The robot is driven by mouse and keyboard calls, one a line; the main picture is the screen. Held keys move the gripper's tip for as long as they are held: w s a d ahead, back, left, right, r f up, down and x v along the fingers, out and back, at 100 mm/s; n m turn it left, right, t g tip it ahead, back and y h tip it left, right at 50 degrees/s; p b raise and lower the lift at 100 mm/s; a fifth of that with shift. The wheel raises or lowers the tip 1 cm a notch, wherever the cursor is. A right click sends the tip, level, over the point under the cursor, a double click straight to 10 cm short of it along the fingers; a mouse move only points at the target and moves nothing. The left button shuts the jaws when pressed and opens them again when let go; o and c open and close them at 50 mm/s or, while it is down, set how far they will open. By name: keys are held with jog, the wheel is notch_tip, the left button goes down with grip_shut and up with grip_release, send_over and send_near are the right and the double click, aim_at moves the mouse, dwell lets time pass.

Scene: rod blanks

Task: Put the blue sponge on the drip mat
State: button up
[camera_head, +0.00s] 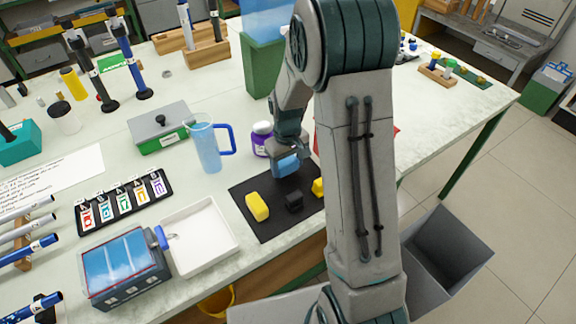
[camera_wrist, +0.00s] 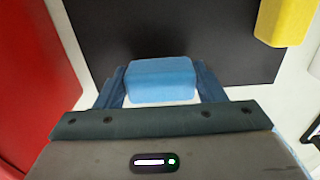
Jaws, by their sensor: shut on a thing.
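My gripper (camera_head: 287,158) is shut on the blue sponge (camera_head: 286,166). In the wrist view the sponge (camera_wrist: 160,80) sits between the two fingers, one on each side. The black drip mat (camera_head: 262,229) lies on the table; it also shows in the wrist view (camera_wrist: 170,30). The sponge appears at the mat's far edge in the head view, and overlaps the mat's edge in the wrist view. I cannot tell how high above the surface it is. My arm hides the mat's right part in the head view.

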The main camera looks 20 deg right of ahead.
jog(key=shift+f, duration=0.8)
jog(key=shift+f, duration=0.2)
jog(key=o, duration=1)
jog(key=shift+c, duration=0.2)
